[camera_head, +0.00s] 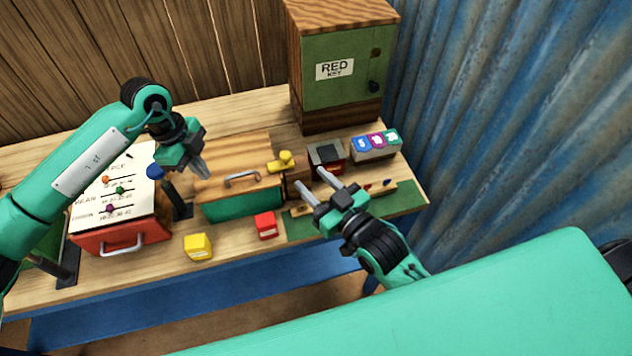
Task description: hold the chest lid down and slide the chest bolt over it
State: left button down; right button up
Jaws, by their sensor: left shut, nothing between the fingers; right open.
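The chest has a green front (243,206) and a wooden lid (243,154) with a grey handle (241,178). The lid looks down on the box; a small gap cannot be ruled out. The yellow chest bolt (281,162) sits at the lid's right edge, by a wooden block (297,168). My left gripper (204,174) is shut and empty, its tips at the lid's left side; I cannot tell whether they touch it. My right gripper (312,182) is open and empty, just right of and in front of the bolt, fingers pointing toward the block.
A red box with a slider board (115,195) stands left of the chest. A yellow block (198,246) and a red block (266,225) lie in front. A dark-topped box (325,153), a button box (376,145) and a green cabinet (343,70) stand right and behind.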

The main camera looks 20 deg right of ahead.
pick_arm(q)
jog(key=d+p+v, duration=0.1)
jog(key=p+v, duration=0.2)
jog(key=v, duration=0.3)
jog(key=shift+s+r+p, duration=0.3)
jog(key=shift+s+r, duration=0.05)
jog(key=shift+r, duration=0.05)
jog(key=shift+d, duration=0.1)
jog(key=b+v, duration=0.4)
jog(key=v, duration=0.9)
jog(key=shift+r, duration=0.4)
